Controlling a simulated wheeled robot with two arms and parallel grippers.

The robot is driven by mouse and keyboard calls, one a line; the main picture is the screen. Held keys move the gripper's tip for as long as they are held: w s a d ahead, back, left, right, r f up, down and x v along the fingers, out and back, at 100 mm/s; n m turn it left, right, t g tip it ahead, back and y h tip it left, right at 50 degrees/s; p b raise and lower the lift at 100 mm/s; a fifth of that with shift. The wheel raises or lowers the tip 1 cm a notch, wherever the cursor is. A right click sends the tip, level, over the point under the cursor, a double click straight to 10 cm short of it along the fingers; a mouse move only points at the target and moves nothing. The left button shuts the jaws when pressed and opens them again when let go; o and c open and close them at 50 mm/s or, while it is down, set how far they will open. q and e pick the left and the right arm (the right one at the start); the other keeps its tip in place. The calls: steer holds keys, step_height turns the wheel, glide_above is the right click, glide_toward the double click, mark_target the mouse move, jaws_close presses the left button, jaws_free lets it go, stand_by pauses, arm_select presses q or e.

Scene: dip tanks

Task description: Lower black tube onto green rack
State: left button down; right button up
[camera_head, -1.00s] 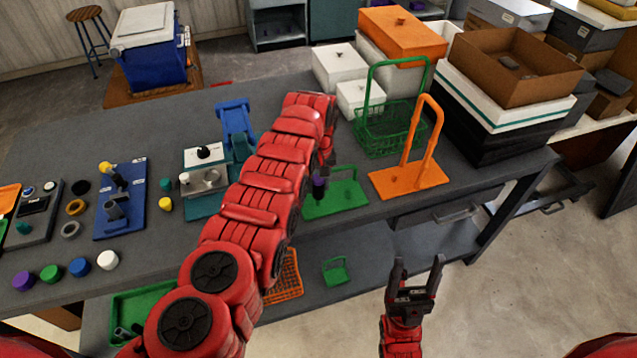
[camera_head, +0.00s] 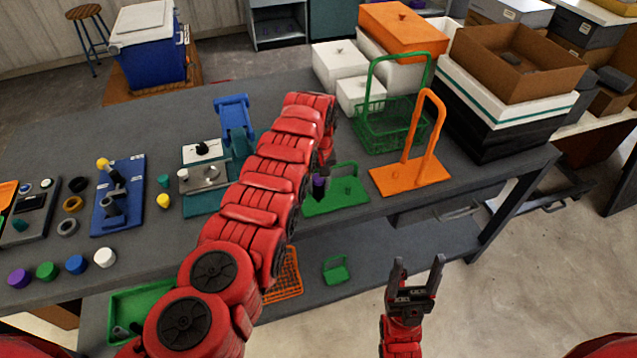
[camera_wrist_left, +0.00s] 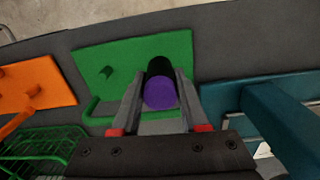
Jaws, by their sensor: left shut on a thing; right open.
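The black tube with a purple cap (camera_wrist_left: 160,88) is between the fingers of my left gripper (camera_wrist_left: 160,105) in the left wrist view. In the head view the purple cap (camera_head: 319,182) shows beside my left arm, and most of the gripper is hidden behind that arm. The tube is over the green rack (camera_head: 345,203), near its left side; I cannot tell whether its lower end touches the base. The rack, with a short peg and a handle, also shows in the left wrist view (camera_wrist_left: 120,60). My right gripper (camera_head: 418,268) is open and empty, in front of the table.
An orange rack (camera_head: 398,180) with a tall handle stands right of the green rack. Behind it is a green wire basket (camera_head: 385,135). A teal stand (camera_head: 205,203) is to the left. A blue stand (camera_head: 122,215) and several loose caps are further left.

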arm_select(q)
steer(key=shift+f+b, duration=1.05)
steer(key=shift+f, duration=0.05)
stand_by(0.6)
steer(key=shift+c, duration=1.7)
jaws_free()
steer(key=shift+o, duration=0.2)
steer(key=o, duration=0.3)
